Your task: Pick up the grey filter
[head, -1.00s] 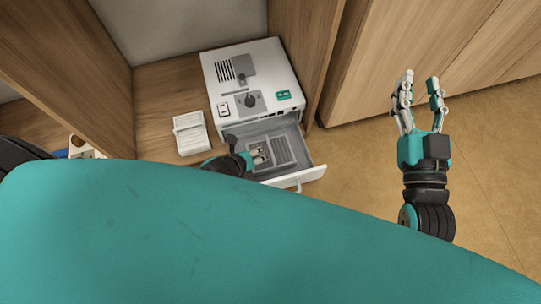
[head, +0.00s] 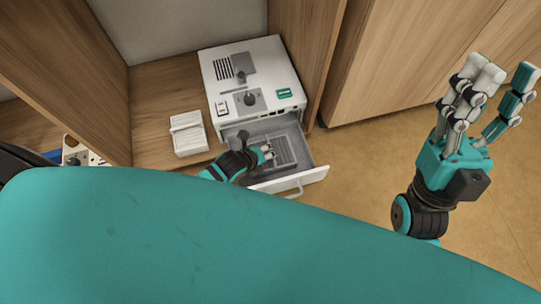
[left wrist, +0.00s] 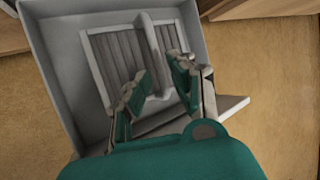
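The grey filter (head: 285,150), a ribbed slab with a raised ridge along its middle, lies in the pulled-out drawer (head: 312,177) of a white machine. In the left wrist view the filter (left wrist: 112,55) lies flat, with its ridge pointing up between my fingers. My left gripper (head: 267,154) is over the drawer and hides part of the filter. In the left wrist view this gripper (left wrist: 160,76) is open, with fingers on either side of the ridge; contact cannot be told. My right gripper (head: 506,82) is open and empty, out over the floor at the right.
The white machine (head: 270,70) with a knob and switch stands in a wooden cubby above the drawer. Wooden panels (head: 315,70) close in the right side. Floor in front of the drawer is clear.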

